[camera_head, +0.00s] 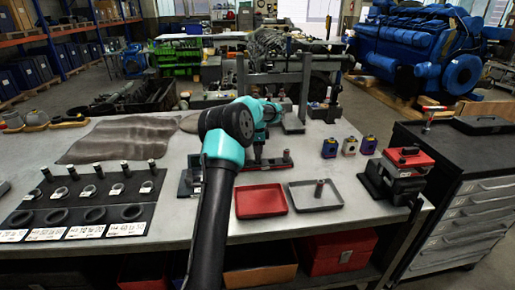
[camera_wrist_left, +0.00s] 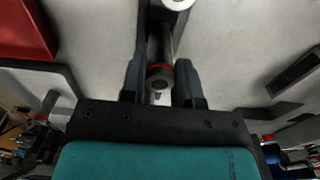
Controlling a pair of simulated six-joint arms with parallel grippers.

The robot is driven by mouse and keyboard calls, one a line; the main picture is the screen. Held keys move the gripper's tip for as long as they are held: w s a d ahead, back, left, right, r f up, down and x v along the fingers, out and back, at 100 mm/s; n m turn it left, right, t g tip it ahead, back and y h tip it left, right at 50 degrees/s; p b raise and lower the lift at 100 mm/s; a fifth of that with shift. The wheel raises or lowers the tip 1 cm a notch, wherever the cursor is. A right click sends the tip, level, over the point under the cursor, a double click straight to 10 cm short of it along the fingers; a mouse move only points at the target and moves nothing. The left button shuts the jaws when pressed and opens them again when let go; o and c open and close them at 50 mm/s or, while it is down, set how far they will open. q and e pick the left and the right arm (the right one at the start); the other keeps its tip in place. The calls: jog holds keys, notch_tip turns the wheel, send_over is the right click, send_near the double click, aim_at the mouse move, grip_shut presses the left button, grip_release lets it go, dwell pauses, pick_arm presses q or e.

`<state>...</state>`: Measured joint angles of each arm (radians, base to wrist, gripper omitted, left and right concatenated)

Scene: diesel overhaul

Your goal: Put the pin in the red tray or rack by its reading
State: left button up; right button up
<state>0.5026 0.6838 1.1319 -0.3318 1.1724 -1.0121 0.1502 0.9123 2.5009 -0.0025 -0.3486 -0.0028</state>
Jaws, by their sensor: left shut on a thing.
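My left gripper (camera_wrist_left: 160,68) is shut on a dark cylindrical thing with a red ring (camera_wrist_left: 159,72), which looks like a pin; it sits between the two fingers. In the head view my own arm largely hides this gripper, above the dark fixture behind the trays. The red tray (camera_head: 261,201) lies flat on the bench and looks empty. Its red edge also seems to show at upper left in the wrist view (camera_wrist_left: 22,32). A grey tray (camera_head: 315,206) lies to its right with an upright pin (camera_head: 319,188) in it. No reading is legible. My right gripper is not in view.
A dark mat (camera_head: 30,205) at left carries rings, upright pins and labels. A red and black device (camera_head: 405,162) stands at the right bench edge. Small coloured blocks (camera_head: 349,147) stand behind the trays. A grey upright frame (camera_head: 305,90) rises at the back.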

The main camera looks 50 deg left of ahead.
pick_arm(q)
jog(key=shift+f, duration=1.05)
dwell(0.7)
jog(key=o, duration=1.4)
jog(key=shift+r, duration=4)
